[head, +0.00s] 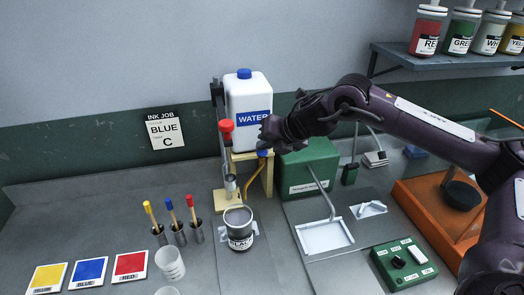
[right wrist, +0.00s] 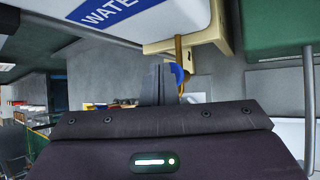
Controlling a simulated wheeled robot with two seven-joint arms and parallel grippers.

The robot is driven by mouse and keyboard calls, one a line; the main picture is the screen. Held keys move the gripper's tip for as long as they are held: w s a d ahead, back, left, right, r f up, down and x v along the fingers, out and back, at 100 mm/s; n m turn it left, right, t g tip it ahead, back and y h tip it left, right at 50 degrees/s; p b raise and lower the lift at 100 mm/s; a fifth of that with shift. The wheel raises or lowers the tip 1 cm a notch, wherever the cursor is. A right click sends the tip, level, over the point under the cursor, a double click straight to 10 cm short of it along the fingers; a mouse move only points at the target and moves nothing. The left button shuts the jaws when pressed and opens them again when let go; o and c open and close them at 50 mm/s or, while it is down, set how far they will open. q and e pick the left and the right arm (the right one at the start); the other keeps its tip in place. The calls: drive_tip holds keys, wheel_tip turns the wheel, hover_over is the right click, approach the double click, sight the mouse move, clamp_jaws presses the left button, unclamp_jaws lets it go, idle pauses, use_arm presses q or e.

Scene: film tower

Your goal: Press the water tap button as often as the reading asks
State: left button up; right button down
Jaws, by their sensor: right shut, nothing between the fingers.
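The white water jug (head: 250,98) with a blue cap and a blue WATER label stands on a yellow stand (head: 240,171). The small blue tap button (head: 263,153) sits at the stand's front, below the label, with a bent brass-coloured pipe under it. My right gripper (head: 267,142) is shut and empty, its tips close to the button; I cannot tell whether they touch. In the right wrist view, the shut fingers (right wrist: 165,84) partly cover the blue button (right wrist: 178,74). My left gripper is out of view. No readable number shows on any device.
A green box (head: 309,166), a white tray (head: 325,237) and a green control box (head: 404,263) lie to the right. Cups, brushes and colour cards stand at left.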

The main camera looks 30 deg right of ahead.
sight(265, 153)
drive_tip(key=shift+f, duration=0.35)
drive_tip(key=shift+r, duration=0.1)
idle(0.3)
drive_tip(key=shift+r+p, duration=0.6)
drive_tip(key=shift+r, duration=0.4)
wheel_tip(265, 153, up, 5)
drive_tip(key=p, duration=0.4)
idle(0.6)
